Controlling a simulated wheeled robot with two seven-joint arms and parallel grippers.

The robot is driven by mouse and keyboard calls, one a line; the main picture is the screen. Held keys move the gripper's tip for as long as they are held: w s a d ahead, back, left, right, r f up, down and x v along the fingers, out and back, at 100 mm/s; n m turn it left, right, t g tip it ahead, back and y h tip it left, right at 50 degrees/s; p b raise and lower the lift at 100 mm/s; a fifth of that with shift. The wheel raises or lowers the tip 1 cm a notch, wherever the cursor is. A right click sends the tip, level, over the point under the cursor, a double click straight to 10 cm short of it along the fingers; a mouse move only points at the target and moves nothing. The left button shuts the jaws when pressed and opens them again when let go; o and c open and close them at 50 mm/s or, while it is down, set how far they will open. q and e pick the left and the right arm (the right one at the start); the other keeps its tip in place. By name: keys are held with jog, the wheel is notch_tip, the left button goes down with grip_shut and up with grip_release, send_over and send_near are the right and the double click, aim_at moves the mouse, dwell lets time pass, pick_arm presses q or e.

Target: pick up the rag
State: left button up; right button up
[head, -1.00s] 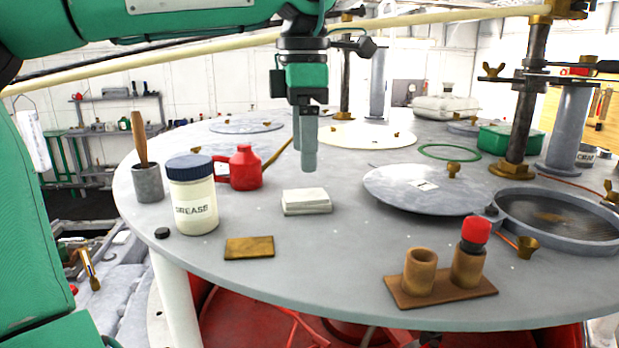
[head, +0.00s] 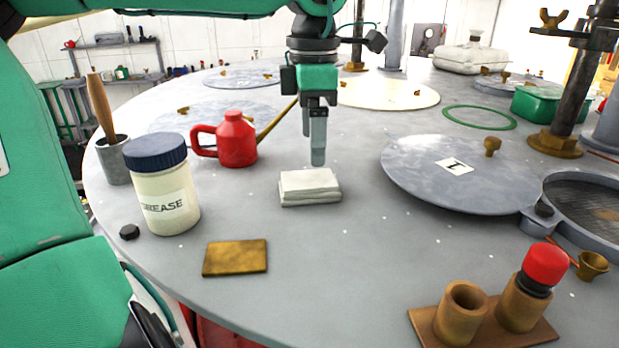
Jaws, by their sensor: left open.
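The rag (head: 310,188) is a folded white cloth lying flat on the grey round deck (head: 330,255), near the middle of the head view. My left gripper (head: 313,150) points down just above and behind the rag. Its fingers are open and empty, with the tips a little above the deck and apart from the rag in the picture. My right gripper is not in view.
A red oil can (head: 237,140) stands left of the rag, with its spout toward my gripper. A grease jar (head: 166,190) and a brass plate (head: 235,257) are nearer left. A round lid (head: 450,185) lies right. Deck right of the rag is clear.

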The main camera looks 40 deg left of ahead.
aim_at(313, 178)
pick_arm(q)
jog(key=shift+f, duration=0.8)
jog(key=shift+s+d+f+p, duration=0.1)
jog(key=shift+d+f+p, duration=0.1)
jog(key=shift+f+p, duration=0.3)
jog(key=f+p, duration=0.2)
jog(key=f, duration=0.1)
jog(key=shift+s+d, duration=0.15)
jog(key=shift+s, duration=0.05)
jog(key=shift+w+f, duration=0.1)
jog(key=shift+f, duration=0.6)
jog(key=c, duration=1.1)
